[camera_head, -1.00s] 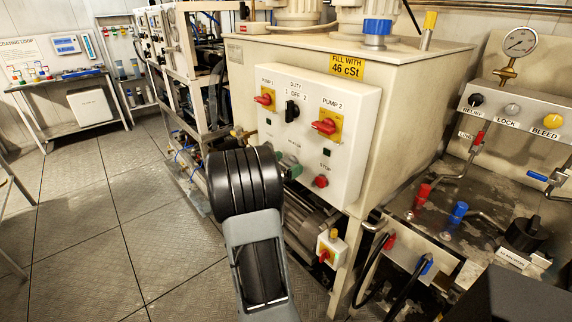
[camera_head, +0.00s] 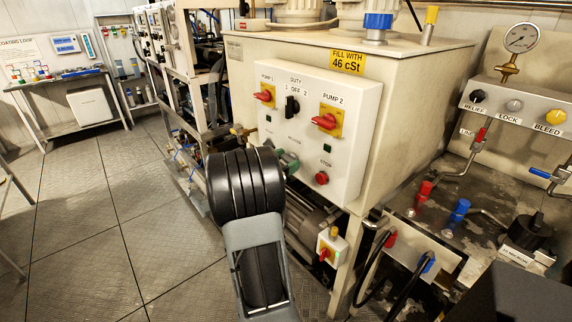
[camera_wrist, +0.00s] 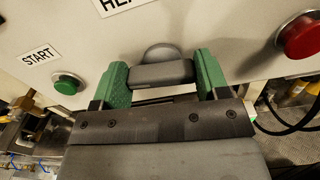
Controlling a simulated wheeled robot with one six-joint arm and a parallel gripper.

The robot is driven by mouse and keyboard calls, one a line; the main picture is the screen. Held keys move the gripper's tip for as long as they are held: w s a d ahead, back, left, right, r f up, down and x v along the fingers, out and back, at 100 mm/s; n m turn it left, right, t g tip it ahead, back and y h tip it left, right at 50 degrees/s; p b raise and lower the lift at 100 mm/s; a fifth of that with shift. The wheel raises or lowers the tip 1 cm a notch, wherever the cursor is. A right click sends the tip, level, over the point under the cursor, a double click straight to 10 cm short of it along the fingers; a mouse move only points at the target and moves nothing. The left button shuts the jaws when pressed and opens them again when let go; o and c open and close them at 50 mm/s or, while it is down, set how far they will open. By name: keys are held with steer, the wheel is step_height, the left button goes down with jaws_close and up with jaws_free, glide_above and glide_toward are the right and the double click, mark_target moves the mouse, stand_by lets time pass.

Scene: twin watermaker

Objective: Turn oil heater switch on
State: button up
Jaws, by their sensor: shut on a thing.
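The oil heater switch (camera_wrist: 162,68) is a grey knob with a rounded back and a bar-shaped grip, on the light panel below a label starting "HE". In the wrist view my gripper (camera_wrist: 163,78) has its green fingers on both ends of the bar, shut on it. The bar lies nearly level in that view, slightly tilted.
A green start button (camera_wrist: 67,83) is left of the switch and a red stop button (camera_wrist: 300,36) is right; the red one also shows in the head view (camera_head: 322,178). Red pump switches (camera_head: 325,121) and a black duty selector (camera_head: 291,106) sit above. Open floor (camera_head: 100,210) lies left.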

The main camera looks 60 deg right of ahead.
steer(key=m+b, duration=0.2)
steer(key=b, duration=0.1)
steer(key=m+b, duration=0.2)
steer(key=b, duration=0.1)
steer(key=shift+s+f+m, duration=0.1)
steer(key=shift+f+m, duration=0.2)
steer(key=shift+f, duration=0.05)
steer(key=m+b, duration=0.4)
steer(key=b, duration=0.2)
steer(key=shift+a+f+b, duration=0.1)
steer(key=shift+b, duration=0.2)
steer(key=m+b, duration=0.5)
steer(key=b, duration=0.2)
steer(key=shift+s+m, duration=0.15)
steer(key=shift+m, duration=0.15)
steer(key=m+b, duration=0.2)
steer(key=b, duration=0.1)
steer(key=shift+r+m, duration=0.25)
steer(key=shift+m, duration=0.05)
steer(key=o, duration=0.9)
steer(key=shift+r, duration=0.1)
steer(key=shift+o, duration=0.2)
steer(key=p+v, duration=0.2)
steer(key=v, duration=1.2)
